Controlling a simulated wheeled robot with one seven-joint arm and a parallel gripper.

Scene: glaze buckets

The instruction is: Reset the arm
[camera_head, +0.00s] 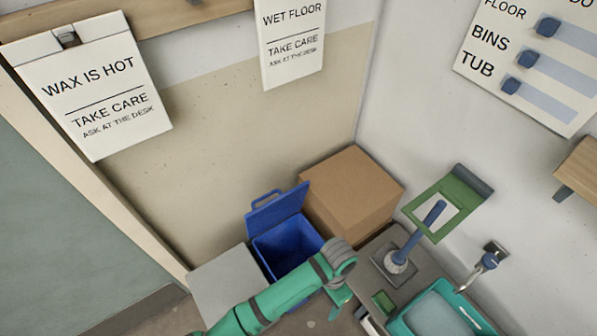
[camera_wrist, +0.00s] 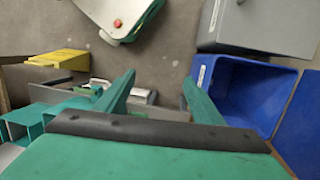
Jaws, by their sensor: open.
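My arm, green with grey bands, reaches up from the bottom of the head view. My gripper (camera_head: 341,299) points down beside the right side of the open blue bucket (camera_head: 287,246), partly hidden by the wrist. In the wrist view my gripper (camera_wrist: 158,92) shows two green fingers spread apart, with nothing between them. The blue bucket (camera_wrist: 252,92) stands just right of the fingers there, apart from them as far as I can tell. Its inside looks empty.
A cardboard box (camera_head: 352,194) stands behind the bucket, and a grey block (camera_head: 231,284) to its left. At right, a grey counter holds a blue-handled tool (camera_head: 424,229) and a teal tub (camera_head: 440,312) under a tap. A yellow item (camera_wrist: 60,60) lies left in the wrist view.

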